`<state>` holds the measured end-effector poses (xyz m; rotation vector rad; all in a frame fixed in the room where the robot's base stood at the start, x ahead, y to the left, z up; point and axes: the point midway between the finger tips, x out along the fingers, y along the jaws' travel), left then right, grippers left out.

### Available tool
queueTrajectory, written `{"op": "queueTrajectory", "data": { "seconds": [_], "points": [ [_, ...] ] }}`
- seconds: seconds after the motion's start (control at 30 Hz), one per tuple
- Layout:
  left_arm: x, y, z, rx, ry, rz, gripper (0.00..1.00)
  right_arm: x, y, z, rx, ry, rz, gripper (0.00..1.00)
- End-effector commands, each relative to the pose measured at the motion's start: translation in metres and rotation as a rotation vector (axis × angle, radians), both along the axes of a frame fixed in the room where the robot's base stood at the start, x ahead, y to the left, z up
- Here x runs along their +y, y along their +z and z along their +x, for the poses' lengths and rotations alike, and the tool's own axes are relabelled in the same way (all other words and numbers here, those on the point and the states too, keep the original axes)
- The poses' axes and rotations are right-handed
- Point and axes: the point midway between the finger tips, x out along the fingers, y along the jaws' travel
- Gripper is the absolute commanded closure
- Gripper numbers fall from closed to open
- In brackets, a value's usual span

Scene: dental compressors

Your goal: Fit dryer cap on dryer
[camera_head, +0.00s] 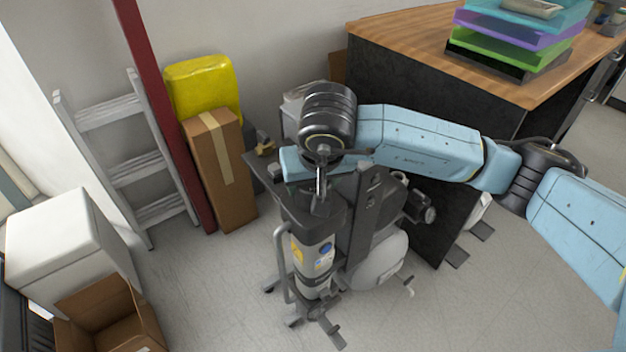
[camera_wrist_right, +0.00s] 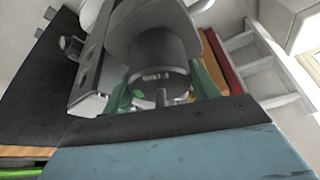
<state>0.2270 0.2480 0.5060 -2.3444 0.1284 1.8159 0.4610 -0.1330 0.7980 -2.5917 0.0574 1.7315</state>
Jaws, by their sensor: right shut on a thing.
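The dryer (camera_head: 313,265) is an upright grey cylinder with yellow and blue labels, standing on the compressor unit. My right gripper (camera_head: 320,195) is over the dryer's dark top, with its arm coming in from the right. In the right wrist view, its greenish fingers (camera_wrist_right: 161,88) are on both sides of a round grey part with a small pin, which I take to be the dryer cap (camera_wrist_right: 160,77). The gripper is shut on it. The cap is at or just above the dryer's top; I cannot tell whether it is seated. My left gripper is not in view.
The grey compressor tank (camera_head: 380,262) is right of the dryer. A desk (camera_head: 400,38) with stacked coloured trays (camera_head: 515,35) stands at the back right. A cardboard box (camera_head: 222,180), a yellow container (camera_head: 203,88) and a ladder (camera_head: 135,170) are at left.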

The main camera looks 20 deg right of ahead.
Motion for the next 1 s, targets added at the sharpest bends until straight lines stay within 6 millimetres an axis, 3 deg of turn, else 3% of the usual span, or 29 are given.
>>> {"op": "queueTrajectory", "data": {
  "seconds": [0.07, 0.1, 0.27, 0.53, 0.67, 1.0],
  "points": [
    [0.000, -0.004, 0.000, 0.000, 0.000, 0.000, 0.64, 0.000, -0.004, 0.000, -0.001, 0.000, 0.000, 0.66],
    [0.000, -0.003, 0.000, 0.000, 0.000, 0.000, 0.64, 0.000, -0.003, 0.000, -0.001, 0.000, 0.000, 0.37],
    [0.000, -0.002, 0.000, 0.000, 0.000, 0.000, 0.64, 0.000, -0.002, 0.000, 0.000, 0.000, 0.000, 0.16],
    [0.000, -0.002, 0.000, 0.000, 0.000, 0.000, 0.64, 0.000, -0.002, 0.000, 0.001, 0.000, 0.000, 0.15],
    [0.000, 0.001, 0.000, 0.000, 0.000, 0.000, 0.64, 0.000, 0.007, -0.003, -0.001, 0.001, 0.000, 0.15],
    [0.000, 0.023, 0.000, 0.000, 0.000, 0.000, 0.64, 0.002, 0.075, -0.029, -0.005, 0.002, 0.000, 0.15]
  ]
}}
